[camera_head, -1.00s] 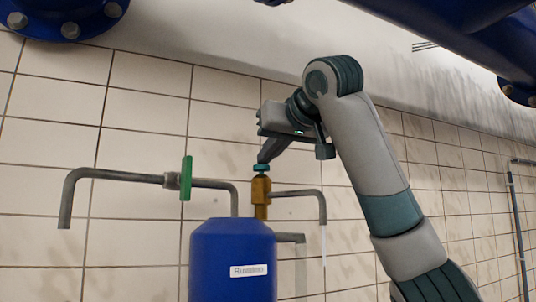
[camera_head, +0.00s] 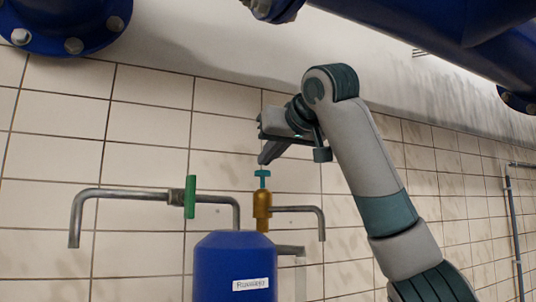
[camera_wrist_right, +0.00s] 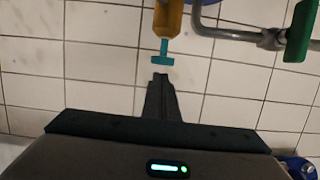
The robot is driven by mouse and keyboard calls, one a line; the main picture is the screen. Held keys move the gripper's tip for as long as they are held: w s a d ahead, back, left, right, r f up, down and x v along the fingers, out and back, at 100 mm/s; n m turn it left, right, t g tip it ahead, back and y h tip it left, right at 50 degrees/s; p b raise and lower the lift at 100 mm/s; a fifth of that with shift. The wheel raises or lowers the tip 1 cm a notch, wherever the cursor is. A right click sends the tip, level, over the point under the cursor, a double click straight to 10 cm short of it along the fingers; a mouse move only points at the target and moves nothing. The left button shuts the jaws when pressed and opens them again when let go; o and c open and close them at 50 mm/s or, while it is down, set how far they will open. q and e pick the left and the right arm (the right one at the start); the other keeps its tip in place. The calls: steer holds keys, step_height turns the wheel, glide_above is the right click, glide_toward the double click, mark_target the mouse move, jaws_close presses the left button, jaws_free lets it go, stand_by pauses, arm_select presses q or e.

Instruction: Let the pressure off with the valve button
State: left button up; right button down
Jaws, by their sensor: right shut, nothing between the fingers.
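The teal valve button (camera_head: 262,174) stands up on its stem on top of the brass valve (camera_head: 262,205), above the blue tank. My right gripper (camera_head: 265,159) is shut and empty, its tip pointing down just above the button with a small gap. In the right wrist view the shut fingers (camera_wrist_right: 160,78) point at the teal button (camera_wrist_right: 162,56), apart from it. The brass body (camera_wrist_right: 168,18) shows at the top edge there. My left gripper is not in view.
The blue tank (camera_head: 235,258) carries a white label. A green-handled valve (camera_head: 190,196) sits on the left grey pipe (camera_head: 135,194). A bent outlet pipe (camera_head: 300,210) leaves the brass valve to the right. Large blue pipes (camera_head: 440,30) hang overhead; a tiled wall stands behind.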

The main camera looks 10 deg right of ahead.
steer(key=r+b+v, duration=0.1)
steer(key=b+v, duration=0.3)
steer(key=v, duration=0.6)
steer(key=shift+b, duration=0.3)
stand_by(2.0)
steer(key=shift+s+d+r+t+b, duration=0.15)
steer(key=shift+r+b, duration=0.25)
steer(key=shift+b, duration=0.25)
steer(key=shift+s+r+t+b, duration=0.15)
steer(key=shift+r+b, duration=0.3)
steer(key=shift+b, duration=0.15)
steer(key=shift+w, duration=0.15)
